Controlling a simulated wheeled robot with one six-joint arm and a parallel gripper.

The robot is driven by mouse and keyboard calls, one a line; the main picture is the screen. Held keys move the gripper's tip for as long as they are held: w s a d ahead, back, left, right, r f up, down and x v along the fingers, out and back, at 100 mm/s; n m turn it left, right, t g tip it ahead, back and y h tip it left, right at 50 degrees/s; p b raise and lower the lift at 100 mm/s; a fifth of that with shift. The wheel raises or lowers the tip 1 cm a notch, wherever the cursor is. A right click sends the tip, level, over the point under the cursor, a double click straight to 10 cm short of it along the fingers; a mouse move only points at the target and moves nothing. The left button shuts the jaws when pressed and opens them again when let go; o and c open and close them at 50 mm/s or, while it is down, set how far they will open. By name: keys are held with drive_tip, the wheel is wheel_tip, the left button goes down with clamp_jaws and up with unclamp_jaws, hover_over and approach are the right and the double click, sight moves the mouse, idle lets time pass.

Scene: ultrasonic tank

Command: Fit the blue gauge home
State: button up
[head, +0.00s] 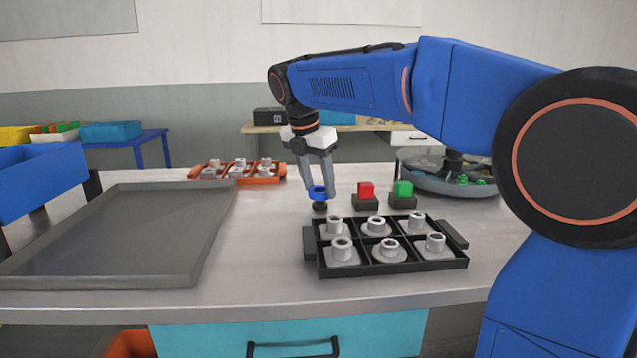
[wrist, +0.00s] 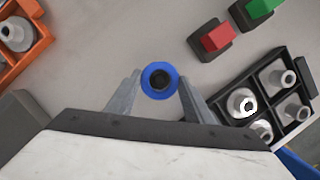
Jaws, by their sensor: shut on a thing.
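The blue gauge (head: 318,191) is a ring held between the fingertips of my gripper (head: 320,188), low over the bench left of the red block. In the wrist view the blue ring (wrist: 147,83) lies between the two fingers of my gripper (wrist: 160,82), with a dark round centre. A small black round piece (head: 320,206) shows directly beneath the ring in the head view. I cannot tell whether it is part of the gauge or a separate post, nor whether it touches the bench.
A black tray (head: 393,270) with several grey flanged pieces stands in front. The red block (head: 366,190) and green block (head: 403,188) sit on black bases to the right. An orange tray (head: 282,172), a grey flat tray (head: 110,281) and a round bowl (head: 420,183) are around.

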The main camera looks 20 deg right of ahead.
drive_tip(key=shift+f, duration=1)
idle(3.0)
drive_tip(key=o, duration=1.3)
drive_tip(key=shift+r, duration=0.1)
drive_tip(key=v, duration=1.7)
drive_tip(key=shift+r, duration=0.1)
